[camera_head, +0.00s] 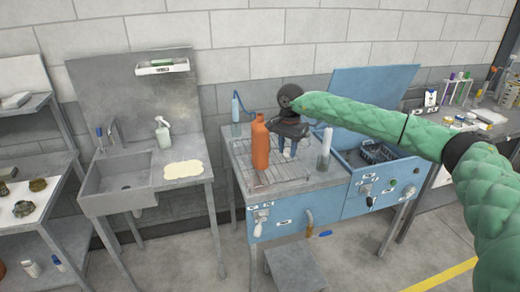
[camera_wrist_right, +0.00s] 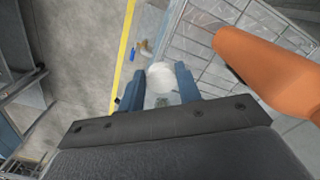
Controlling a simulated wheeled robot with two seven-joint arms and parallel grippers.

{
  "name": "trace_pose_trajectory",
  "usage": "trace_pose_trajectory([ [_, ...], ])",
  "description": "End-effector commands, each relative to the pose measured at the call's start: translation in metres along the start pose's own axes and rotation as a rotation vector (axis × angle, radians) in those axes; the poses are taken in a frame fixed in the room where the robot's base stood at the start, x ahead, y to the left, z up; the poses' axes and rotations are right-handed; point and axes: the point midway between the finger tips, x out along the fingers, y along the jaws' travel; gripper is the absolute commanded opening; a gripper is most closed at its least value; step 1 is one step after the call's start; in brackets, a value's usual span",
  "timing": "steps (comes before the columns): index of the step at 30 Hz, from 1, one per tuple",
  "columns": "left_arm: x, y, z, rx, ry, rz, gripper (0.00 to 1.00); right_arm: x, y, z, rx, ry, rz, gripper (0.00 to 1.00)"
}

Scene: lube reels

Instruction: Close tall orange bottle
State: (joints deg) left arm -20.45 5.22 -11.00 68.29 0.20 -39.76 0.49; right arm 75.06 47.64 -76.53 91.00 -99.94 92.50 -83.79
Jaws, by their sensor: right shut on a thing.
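The tall orange bottle (camera_head: 261,146) stands upright on the wire rack of the blue bench, left of my right gripper. My left gripper is in neither view.
A clear cylinder (camera_head: 324,152) with a pale top stands right of my gripper, and a blue-tinted bottle (camera_head: 236,115) stands behind left. The wire rack (camera_head: 281,178) has bare room in front. A sink (camera_head: 122,176) and spray bottle (camera_head: 163,133) are left.

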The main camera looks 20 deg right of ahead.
Motion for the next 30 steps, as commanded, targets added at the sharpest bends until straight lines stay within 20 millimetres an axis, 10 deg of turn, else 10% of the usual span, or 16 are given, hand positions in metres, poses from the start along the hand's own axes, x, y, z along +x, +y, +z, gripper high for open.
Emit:
trace_pose_trajectory([
  [15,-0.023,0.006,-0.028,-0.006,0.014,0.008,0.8,0.064,0.011,0.074,-0.815,-0.003,0.0,0.13],
  [30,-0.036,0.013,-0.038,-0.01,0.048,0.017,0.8,0.185,0.067,0.166,-0.945,-0.005,0.001,0.13],
])
